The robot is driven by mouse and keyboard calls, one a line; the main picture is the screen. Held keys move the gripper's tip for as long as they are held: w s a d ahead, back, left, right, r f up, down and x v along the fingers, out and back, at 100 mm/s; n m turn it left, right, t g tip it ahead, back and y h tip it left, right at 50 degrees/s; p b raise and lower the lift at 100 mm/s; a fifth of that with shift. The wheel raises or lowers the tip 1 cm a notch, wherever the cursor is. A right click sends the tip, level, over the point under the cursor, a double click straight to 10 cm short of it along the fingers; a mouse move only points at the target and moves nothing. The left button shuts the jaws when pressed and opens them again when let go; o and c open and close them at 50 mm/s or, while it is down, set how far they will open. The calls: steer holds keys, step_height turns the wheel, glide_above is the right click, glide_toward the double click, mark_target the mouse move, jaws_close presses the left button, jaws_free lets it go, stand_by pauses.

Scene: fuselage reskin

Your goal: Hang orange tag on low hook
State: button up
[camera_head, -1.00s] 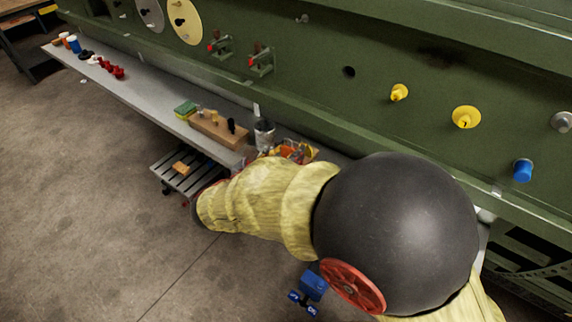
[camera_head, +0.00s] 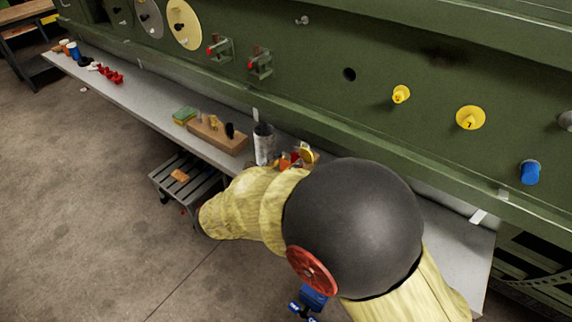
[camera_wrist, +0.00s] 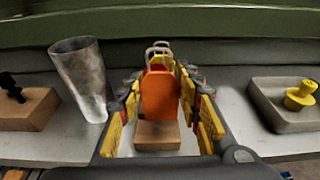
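An orange tag (camera_wrist: 159,95) with a metal loop on top stands upright at a wooden block (camera_wrist: 158,135) in the wrist view. A red tag (camera_wrist: 158,66) with its own loop is just behind it. My gripper (camera_wrist: 162,108) is open, with a yellow-padded finger on each side of the orange tag. Gaps seem to remain between the pads and the tag. In the head view my arm covers most of this spot, and only bits of red and orange show past it.
A grey metal cup (camera_wrist: 82,78) stands close left of my gripper, with a wooden block (camera_wrist: 30,108) beyond it. A grey tray (camera_wrist: 266,118) holding a yellow plug (camera_wrist: 300,95) is at right. The green fuselage panel (camera_head: 370,110) rises behind the grey bench (camera_head: 465,255).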

steer(key=o, duration=0.5)
